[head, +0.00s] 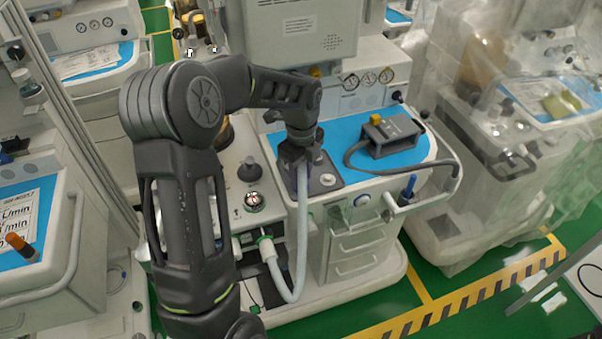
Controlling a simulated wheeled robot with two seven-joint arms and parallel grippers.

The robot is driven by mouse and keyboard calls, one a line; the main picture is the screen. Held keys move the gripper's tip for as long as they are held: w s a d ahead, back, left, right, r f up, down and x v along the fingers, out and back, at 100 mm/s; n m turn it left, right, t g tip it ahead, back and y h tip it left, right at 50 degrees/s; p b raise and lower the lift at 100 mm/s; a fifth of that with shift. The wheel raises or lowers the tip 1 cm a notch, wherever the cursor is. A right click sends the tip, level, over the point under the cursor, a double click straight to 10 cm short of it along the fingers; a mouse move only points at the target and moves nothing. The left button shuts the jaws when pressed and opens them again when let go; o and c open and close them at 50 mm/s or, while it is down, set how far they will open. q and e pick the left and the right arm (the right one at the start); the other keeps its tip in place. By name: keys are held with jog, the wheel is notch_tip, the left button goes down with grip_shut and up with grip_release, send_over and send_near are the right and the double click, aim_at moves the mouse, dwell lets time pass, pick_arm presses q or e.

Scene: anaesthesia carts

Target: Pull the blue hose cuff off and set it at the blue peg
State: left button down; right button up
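My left gripper (299,158) points down over a dark plate (327,180) on the middle cart, at the top end of a pale hose (303,215). The gripper hides that hose end; I cannot see a blue cuff or whether the fingers are closed on it. My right gripper is not in view.
A grey device (390,135) with a dark cable lies on the blue work surface (347,132). A curved rail (447,176) edges the cart's right side. A plastic-covered cart (500,140) stands at right, another cart (40,225) at left. Green floor shows at lower right.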

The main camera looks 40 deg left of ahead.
pick_arm(q)
jog(key=shift+f, duration=0.4)
jog(key=c, duration=1)
grip_release()
notch_tip(320, 180, up, 8)
jog(key=shift+f+b, duration=0.1)
jog(key=shift+b, duration=0.5)
